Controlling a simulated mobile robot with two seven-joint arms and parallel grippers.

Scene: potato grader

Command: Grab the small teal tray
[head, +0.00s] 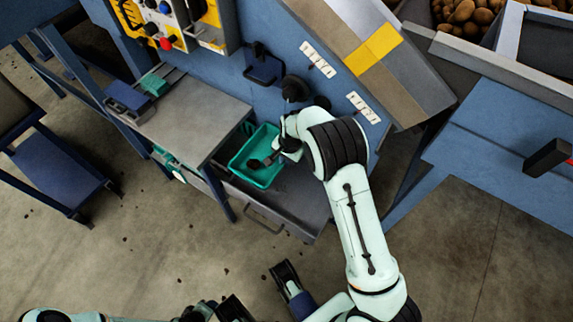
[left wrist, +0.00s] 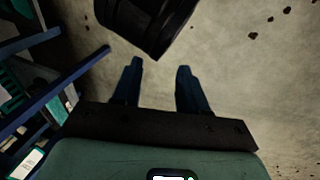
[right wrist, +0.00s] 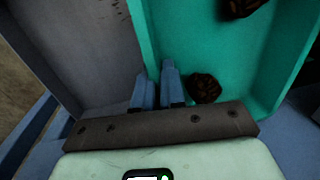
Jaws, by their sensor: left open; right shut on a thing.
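The small teal tray (head: 262,178) is at the open grey drawer, beside the grey bench; I cannot tell whether it rests on the drawer or is lifted. My right gripper (head: 268,160) is shut on the tray, with its fingers at the tray's left wall in the right wrist view (right wrist: 155,82). That view shows the teal interior (right wrist: 190,40) with dark brown lumps (right wrist: 205,88) in it. The fingers partly hide the gripped wall. My left gripper (left wrist: 160,72) is open and empty above the concrete floor, far from the tray.
The grey drawer (head: 290,208) with a handle juts out below the bench (head: 197,118). The blue machine panel (head: 265,30) with knobs rises behind. A blue low shelf (head: 60,170) stands left. Potatoes (head: 462,12) lie top right. The floor (head: 190,245) in front is mostly open, with scattered crumbs.

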